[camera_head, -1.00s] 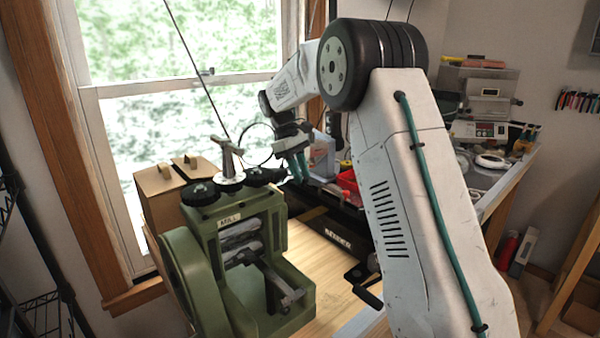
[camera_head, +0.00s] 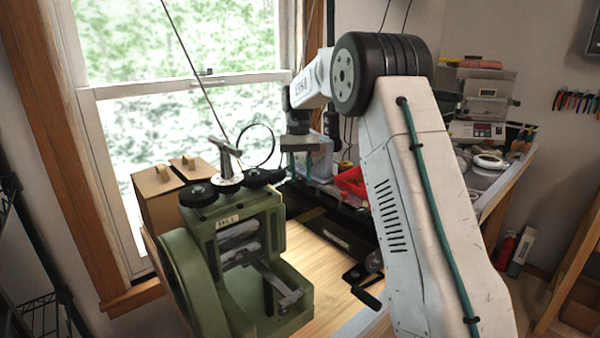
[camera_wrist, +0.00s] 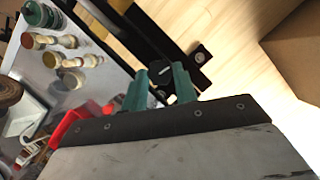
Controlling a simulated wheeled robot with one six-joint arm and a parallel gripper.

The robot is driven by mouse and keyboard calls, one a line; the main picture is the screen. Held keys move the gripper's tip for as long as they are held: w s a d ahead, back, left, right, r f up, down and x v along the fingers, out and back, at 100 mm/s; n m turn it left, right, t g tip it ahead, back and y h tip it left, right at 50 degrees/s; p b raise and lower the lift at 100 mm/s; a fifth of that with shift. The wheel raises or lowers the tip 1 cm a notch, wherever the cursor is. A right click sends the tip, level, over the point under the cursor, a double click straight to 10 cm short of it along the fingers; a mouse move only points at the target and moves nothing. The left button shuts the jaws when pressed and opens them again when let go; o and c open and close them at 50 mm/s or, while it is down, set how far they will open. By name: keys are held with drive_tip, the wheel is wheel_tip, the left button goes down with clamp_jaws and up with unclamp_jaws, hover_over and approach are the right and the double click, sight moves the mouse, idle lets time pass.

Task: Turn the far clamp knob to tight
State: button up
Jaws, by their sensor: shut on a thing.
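In the wrist view, a dark round clamp knob (camera_wrist: 163,69) with a white pointer mark sits between the teal fingertips of my gripper (camera_wrist: 161,82). The fingers are shut on its sides. The knob stands by a black bar on the wooden bench. In the head view, my gripper (camera_head: 299,168) points down at the back of the bench, behind the green mill. The knob under it cannot be made out there. No tight or loose label is readable.
The green mill (camera_head: 225,225) with its black top knobs stands at the front left. A red bin (camera_head: 350,181) lies right of my gripper. Bare wood (camera_head: 335,285) shows at the front.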

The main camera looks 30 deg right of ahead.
drive_tip(key=shift+m+y, duration=0.3)
drive_tip(key=shift+m, duration=0.6)
drive_tip(key=shift+r, duration=0.1)
drive_tip(key=o, duration=1)
drive_tip(key=shift+d, duration=0.1)
drive_tip(key=shift+c, duration=0.2)
drive_tip(key=v, duration=0.7)
drive_tip(key=shift+r, duration=0.35)
drive_tip(key=shift+d, duration=0.1)
